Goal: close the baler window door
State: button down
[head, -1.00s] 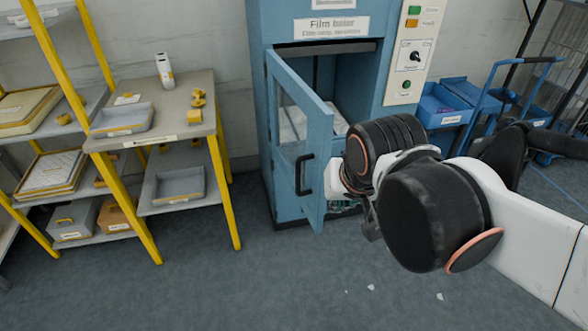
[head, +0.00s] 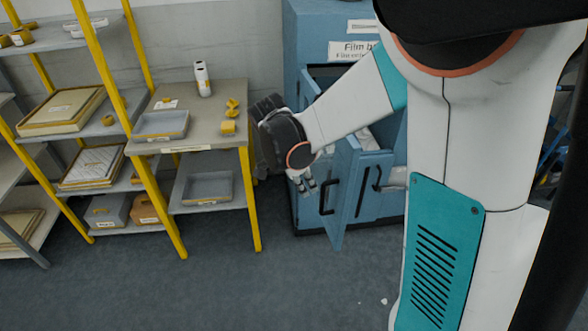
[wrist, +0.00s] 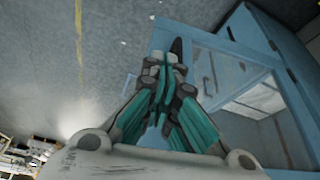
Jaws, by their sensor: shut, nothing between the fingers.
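The baler window door (head: 346,185) is a blue framed panel with a black handle (head: 327,197), standing open from the blue film baler (head: 308,30). My arm crosses in front and hides much of the door and opening. My gripper (head: 304,184) is shut and empty, at the door's left, just left of the handle. In the wrist view my gripper (wrist: 165,72) has its teal fingers together, overlapping the blue door frame (wrist: 200,38) and its window pane (wrist: 235,75). I cannot tell whether the fingers touch the door.
Shelving (head: 112,130) stands further left. The floor (head: 290,285) in front is mostly clear.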

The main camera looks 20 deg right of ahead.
jog(key=d+f+b, duration=0.4)
jog(key=d+f, duration=0.3)
jog(key=f, duration=0.2)
jog(key=shift+s+d+f+m+b, duration=0.2)
jog(key=shift+s+f+m+b, duration=0.1)
jog(key=shift+f+m+b, duration=0.1)
